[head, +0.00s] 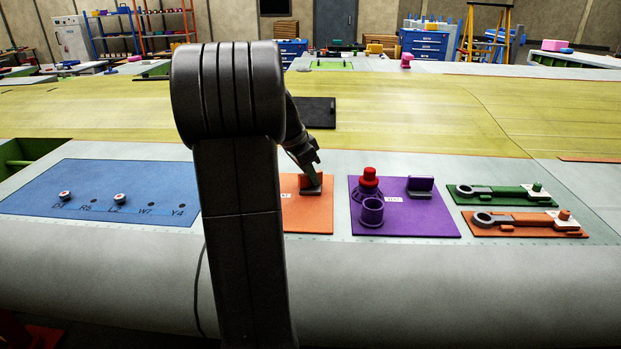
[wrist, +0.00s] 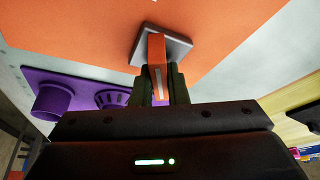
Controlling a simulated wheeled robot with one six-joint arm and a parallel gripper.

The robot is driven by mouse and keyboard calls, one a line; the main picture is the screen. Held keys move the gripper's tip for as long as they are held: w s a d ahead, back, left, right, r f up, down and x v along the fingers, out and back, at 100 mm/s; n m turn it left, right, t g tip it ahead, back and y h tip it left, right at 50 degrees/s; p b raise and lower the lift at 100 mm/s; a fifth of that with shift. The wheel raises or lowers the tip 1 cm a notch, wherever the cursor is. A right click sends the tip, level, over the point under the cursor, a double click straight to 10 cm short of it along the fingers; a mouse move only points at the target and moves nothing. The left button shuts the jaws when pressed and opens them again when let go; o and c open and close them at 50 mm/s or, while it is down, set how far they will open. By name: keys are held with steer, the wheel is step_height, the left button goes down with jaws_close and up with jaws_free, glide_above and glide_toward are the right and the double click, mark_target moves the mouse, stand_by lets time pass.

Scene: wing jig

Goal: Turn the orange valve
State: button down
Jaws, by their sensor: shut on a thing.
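The orange valve (wrist: 156,50) shows in the wrist view as an orange lever standing on a grey square base on an orange plate (wrist: 75,35). My gripper (wrist: 162,82) is shut on the lever, with one dark green finger on each side of it. In the head view my gripper (head: 309,180) is at the orange plate (head: 310,217), right of my arm's large dark link. That link hides the plate's left part, and the lever is hard to make out there.
A purple plate (head: 410,226) with a red-topped knob (head: 369,178) and a purple cup (head: 372,212) is close on the right. Green (head: 505,194) and orange (head: 525,224) tool holders lie farther right. A blue panel (head: 110,180) with small knobs is at left.

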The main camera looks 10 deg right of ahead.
steer(key=m+g, duration=0.2)
steer(key=m, duration=0.3)
steer(key=shift+m, duration=0.4)
stand_by(0.4)
steer(key=c, duration=1.4)
jaws_free()
steer(key=shift+c, duration=0.2)
steer(key=v, duration=1.4)
steer(key=shift+w, duration=0.2)
steer(key=shift+f, duration=0.1)
steer(key=x, duration=1.3)
steer(key=shift+s+d+f, duration=0.2)
steer(key=shift+s+f, duration=0.05)
steer(key=shift+f, duration=0.1)
